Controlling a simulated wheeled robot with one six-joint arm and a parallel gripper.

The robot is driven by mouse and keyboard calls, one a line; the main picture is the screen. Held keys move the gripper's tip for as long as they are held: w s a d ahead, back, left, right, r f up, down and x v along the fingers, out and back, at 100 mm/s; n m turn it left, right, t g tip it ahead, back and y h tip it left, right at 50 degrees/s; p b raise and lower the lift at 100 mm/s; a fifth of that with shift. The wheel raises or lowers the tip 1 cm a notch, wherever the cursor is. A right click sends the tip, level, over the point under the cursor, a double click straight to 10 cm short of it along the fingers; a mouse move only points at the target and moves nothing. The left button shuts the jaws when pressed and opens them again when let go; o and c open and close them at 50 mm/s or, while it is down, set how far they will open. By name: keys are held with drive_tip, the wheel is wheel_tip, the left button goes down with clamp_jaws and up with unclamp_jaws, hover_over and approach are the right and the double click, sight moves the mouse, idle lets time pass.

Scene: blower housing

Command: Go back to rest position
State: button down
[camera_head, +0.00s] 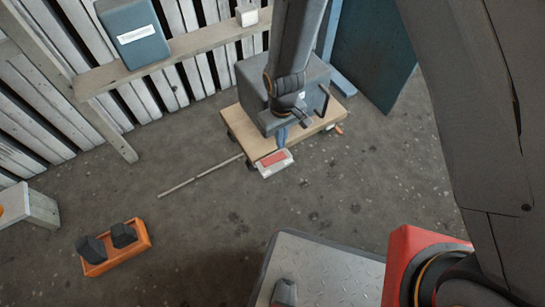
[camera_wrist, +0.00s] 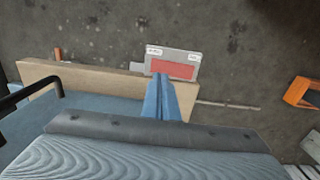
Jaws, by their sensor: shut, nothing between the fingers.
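My gripper (camera_head: 281,142) hangs at the end of my arm, over the near edge of a wooden dolly (camera_head: 316,124). In the wrist view my gripper (camera_wrist: 161,78) shows its blue fingers pressed together, with nothing between them. A grey blower housing (camera_head: 250,92) with a black handle stands on the dolly, and my arm hides part of it. A pale panel with a red field (camera_head: 276,162) is at the dolly's near edge, just beyond my fingertips. The same panel appears in the wrist view (camera_wrist: 174,57); I cannot tell if the fingers touch it.
An orange tray (camera_head: 125,262) with dark blocks lies on the floor at lower left. A thin rod (camera_head: 200,176) lies left of the dolly. A shelf (camera_head: 185,48) with a blue-grey box (camera_head: 133,35) runs along the slatted wall. The floor between is open.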

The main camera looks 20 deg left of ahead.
drive_tip(key=shift+r+p, duration=0.35)
drive_tip(key=shift+r, duration=0.25)
drive_tip(key=s+d+r+m, duration=0.1)
drive_tip(key=s+d+r, duration=0.1)
drive_tip(key=r, duration=0.9)
drive_tip(key=s+d+r+m, duration=0.1)
drive_tip(key=s+d+r, duration=0.1)
drive_tip(key=r, duration=1)
drive_tip(key=s+d+r+m+y, duration=0.2)
drive_tip(key=s+d+r, duration=0.6)
drive_tip(key=s+r, duration=0.45)
drive_tip(key=d+r+m+h+p, duration=0.1)
drive_tip(key=d+r+m+p, duration=0.2)
drive_tip(key=d+r+p, duration=0.7)
drive_tip(key=d+r+m+h+p, duration=0.1)
drive_tip(key=d+r+m+p, duration=0.2)
drive_tip(key=d+r+p, duration=0.7)
drive_tip(key=shift+w+d+r+p, duration=0.25)
drive_tip(key=shift+r+p, duration=2.95)
drive_tip(key=shift+p, duration=4.5)
